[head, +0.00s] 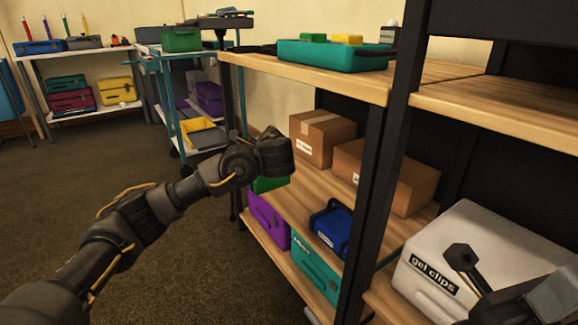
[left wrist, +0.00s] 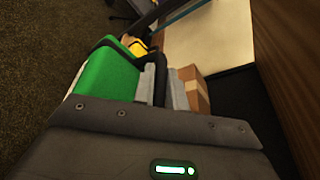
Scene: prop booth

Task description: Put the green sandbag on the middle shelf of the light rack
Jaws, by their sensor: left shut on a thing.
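The green sandbag (head: 268,184) shows as a small patch below my left gripper (head: 275,155), which hides the rest. In the left wrist view the green sandbag (left wrist: 108,78) is larger, with a dark strap at its right side by the fingers. My left gripper (left wrist: 158,85) is shut on it, in front of the wooden rack. The rack has black posts, an upper shelf (head: 450,72) and a lower shelf (head: 310,185) in view; I cannot tell which is the middle one. My right gripper (head: 472,270) is partly in view at lower right; its jaw state is unclear.
The lower shelf holds cardboard boxes (head: 320,138), a blue bag (head: 333,228), a purple case (head: 268,222) and a teal case (head: 312,268). A teal tray (head: 333,58) stands on the upper shelf. A white "gel clips" box (head: 475,250) is at right. Carpet (head: 190,255) is clear at left.

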